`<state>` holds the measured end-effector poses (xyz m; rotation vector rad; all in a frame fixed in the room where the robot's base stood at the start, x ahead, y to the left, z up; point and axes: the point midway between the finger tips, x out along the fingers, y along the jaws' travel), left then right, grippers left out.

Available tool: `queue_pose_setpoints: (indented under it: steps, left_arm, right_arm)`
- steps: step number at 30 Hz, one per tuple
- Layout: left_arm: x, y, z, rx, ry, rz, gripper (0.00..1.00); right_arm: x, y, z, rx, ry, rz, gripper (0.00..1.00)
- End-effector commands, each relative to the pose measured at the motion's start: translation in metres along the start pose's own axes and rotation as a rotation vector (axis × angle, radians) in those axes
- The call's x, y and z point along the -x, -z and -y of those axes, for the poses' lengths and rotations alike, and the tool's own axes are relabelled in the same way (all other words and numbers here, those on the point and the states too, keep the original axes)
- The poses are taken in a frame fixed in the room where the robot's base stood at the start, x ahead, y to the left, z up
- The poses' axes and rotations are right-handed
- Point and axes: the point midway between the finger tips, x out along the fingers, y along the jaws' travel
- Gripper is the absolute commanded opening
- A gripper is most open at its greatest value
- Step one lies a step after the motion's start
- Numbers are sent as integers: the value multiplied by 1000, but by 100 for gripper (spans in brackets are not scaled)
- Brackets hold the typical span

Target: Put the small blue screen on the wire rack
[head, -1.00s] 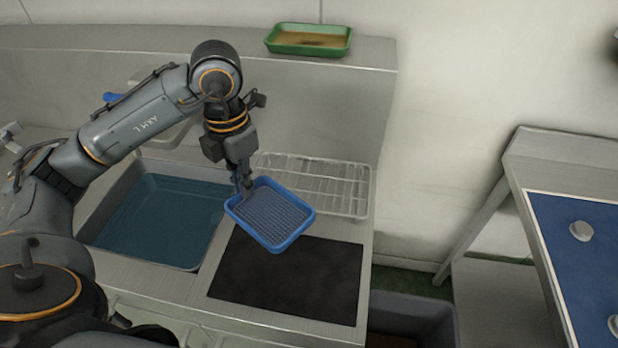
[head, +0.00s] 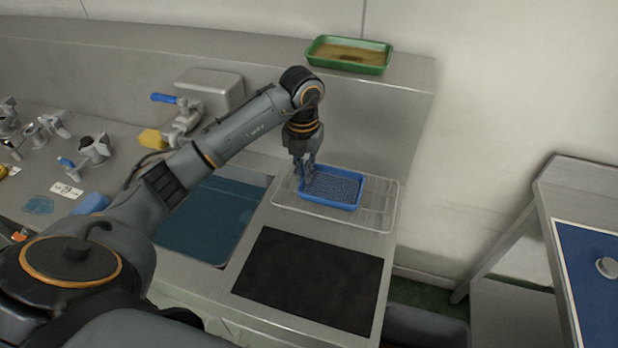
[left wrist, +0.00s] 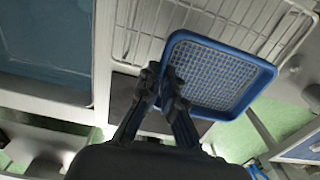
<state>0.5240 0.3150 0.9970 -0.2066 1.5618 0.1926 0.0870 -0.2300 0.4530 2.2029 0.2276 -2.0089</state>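The small blue screen (head: 345,205), a shallow tray with a mesh bottom, is over the wire rack (head: 386,208) in the head view. It also shows in the left wrist view (left wrist: 225,105), with the rack's wires (left wrist: 140,45) behind it. I cannot tell whether it touches the rack. My left gripper (head: 307,180) is at the screen's left side. In the left wrist view its fingers (left wrist: 164,92) are closed together on the screen's rim. My right gripper is not in view.
A black mat (head: 310,280) lies in front of the rack. A sink basin (head: 205,220) with bluish water is to the left. A green tray (head: 348,55) sits on the ledge behind. A tap (head: 183,120) and a yellow sponge (head: 152,139) are at the back left.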

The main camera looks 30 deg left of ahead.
Motion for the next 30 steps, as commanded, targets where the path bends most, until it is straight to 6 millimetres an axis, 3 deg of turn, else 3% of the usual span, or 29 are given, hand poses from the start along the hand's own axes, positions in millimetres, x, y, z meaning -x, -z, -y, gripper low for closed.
queue_pose_setpoints:
  steps: [8,15,26,27,30]
  left_arm:
    - [-22,-17,6,-1,1,-2,0]
    - [-49,-16,5,0,1,0,0]
    - [-55,-16,5,-1,0,2,0]
    - [-54,-16,5,-1,0,2,13]
    - [-53,-16,5,-1,0,1,28]
  right_arm:
    - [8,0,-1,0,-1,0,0]
    - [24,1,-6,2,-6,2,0]
    - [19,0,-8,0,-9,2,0]
    - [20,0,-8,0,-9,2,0]
    - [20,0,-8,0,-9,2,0]
